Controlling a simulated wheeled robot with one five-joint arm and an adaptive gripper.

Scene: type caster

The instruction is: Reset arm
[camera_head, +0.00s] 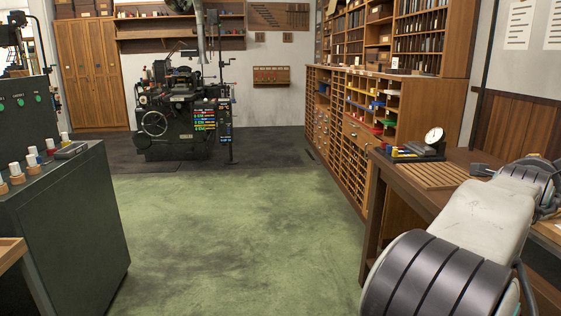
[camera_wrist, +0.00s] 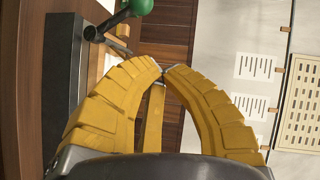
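My arm (camera_head: 480,220) reaches from the bottom right of the head view over the wooden workbench (camera_head: 415,180) and out at the right edge. My gripper's fingertips are not visible there. In the wrist view my gripper (camera_wrist: 163,70) has two yellow ribbed fingers whose tips meet at the middle. It looks shut, with no object seen between the tips. Another yellow piece shows between the fingers, and its nature is unclear. Beyond the fingertips are wood panelling and a pale wall.
In the wrist view, a dark grey upright piece (camera_wrist: 65,90) and a green knob (camera_wrist: 138,7) are near the left finger. A dial gauge (camera_head: 433,135) stands on the workbench. A dark cabinet (camera_head: 75,220) stands left. The green floor (camera_head: 225,230) between is clear.

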